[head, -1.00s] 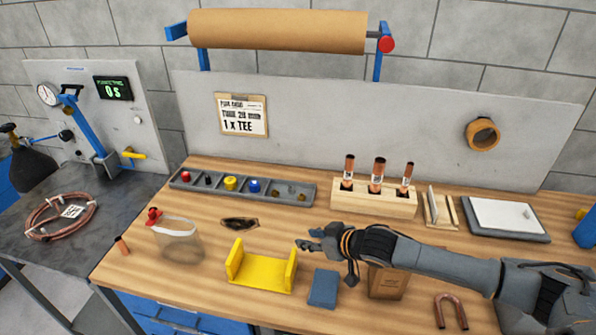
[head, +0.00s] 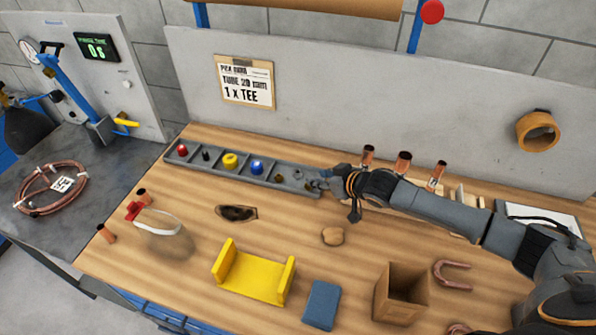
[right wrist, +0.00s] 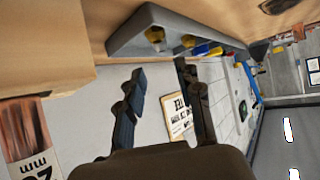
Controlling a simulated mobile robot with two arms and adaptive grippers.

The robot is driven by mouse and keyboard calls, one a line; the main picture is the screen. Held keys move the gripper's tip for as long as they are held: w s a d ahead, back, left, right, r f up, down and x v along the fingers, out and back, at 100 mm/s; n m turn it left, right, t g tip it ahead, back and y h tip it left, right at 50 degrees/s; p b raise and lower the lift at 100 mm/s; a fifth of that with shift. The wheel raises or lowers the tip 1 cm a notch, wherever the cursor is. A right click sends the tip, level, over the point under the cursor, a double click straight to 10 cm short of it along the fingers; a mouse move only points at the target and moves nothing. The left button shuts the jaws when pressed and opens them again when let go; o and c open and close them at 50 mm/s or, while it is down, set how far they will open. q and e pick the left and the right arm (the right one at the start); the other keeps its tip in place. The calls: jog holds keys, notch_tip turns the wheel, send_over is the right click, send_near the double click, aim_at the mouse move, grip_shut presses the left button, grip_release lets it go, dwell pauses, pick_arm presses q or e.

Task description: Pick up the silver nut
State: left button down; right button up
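The grey parts tray (head: 225,173) lies along the back of the bench, with small coloured parts in its compartments. My right gripper (head: 322,179) is at the tray's right end, just over or beside it, and partly hides that end. In the right wrist view its two fingers (right wrist: 160,82) are apart with nothing between them, and the tray (right wrist: 150,18) lies beyond the fingertips. Brass-coloured parts (right wrist: 156,36) show in the tray's near end. I cannot clearly make out a silver nut; a small greyish part beside the gripper is too small to tell. My left gripper is not in view.
Upright copper tubes (head: 403,161) stand close behind my right forearm. A yellow bracket (head: 252,280), a blue block (head: 321,304) and an open brown box (head: 402,297) stand at the front.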

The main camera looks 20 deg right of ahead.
aim_at(300, 174)
jog(key=x, duration=0.3)
jog(key=shift+d, duration=0.1)
jog(key=shift+w+f, duration=0.3)
jog(key=shift+w, duration=0.15)
jog(key=shift+w+a+f+p, duration=0.25)
jog(key=shift+w+a+p, duration=0.25)
jog(key=shift+p, duration=0.15)
jog(key=x, duration=0.3)
jog(key=shift+f, duration=0.1)
jog(key=shift+w+a+f+p, duration=0.15)
jog(key=shift+w+f+p, duration=0.15)
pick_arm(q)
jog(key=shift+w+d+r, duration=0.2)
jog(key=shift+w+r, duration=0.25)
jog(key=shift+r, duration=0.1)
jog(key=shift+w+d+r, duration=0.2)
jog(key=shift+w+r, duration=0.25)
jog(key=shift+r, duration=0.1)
pick_arm(e)
grip_shut()
